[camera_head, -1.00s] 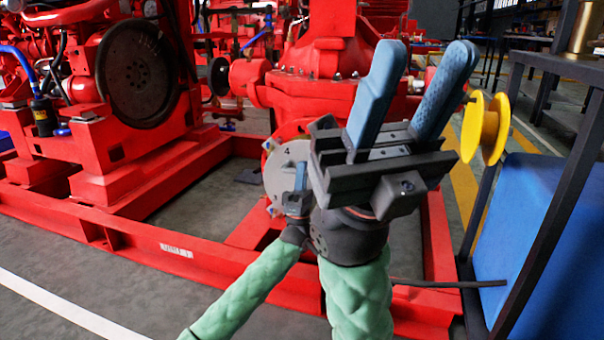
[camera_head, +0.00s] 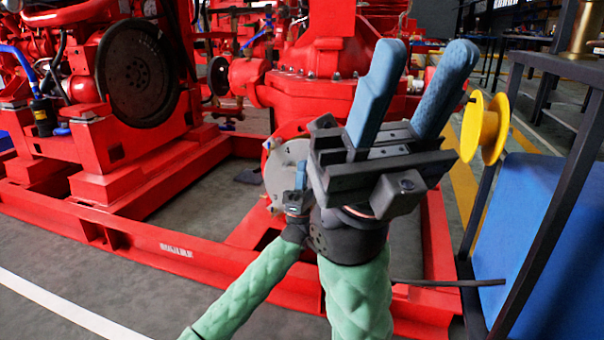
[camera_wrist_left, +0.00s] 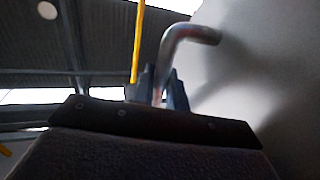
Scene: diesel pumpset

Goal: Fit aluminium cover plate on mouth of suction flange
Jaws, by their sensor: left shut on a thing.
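The aluminium cover plate (camera_head: 278,175) is a grey round disc with small holes near its rim, upright in front of the red suction flange (camera_head: 290,130). The flange's rim shows above and beside the plate; its mouth is hidden, and I cannot tell whether they touch. My left gripper (camera_head: 299,178) is at the plate's near face, shut on its bent metal handle. The handle (camera_wrist_left: 182,42) stands between the fingers in the left wrist view, with the plate's grey face (camera_wrist_left: 265,75) at right. My right gripper (camera_head: 425,85) is open and empty, fingers up, close to the camera, covering the plate's right side.
The red pump (camera_head: 325,50) stands behind the flange on a red base frame (camera_head: 180,255). A red engine with a dark flywheel (camera_head: 137,75) is at left. A yellow spool (camera_head: 485,129) and a dark rack with a blue panel (camera_head: 535,245) stand close at right.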

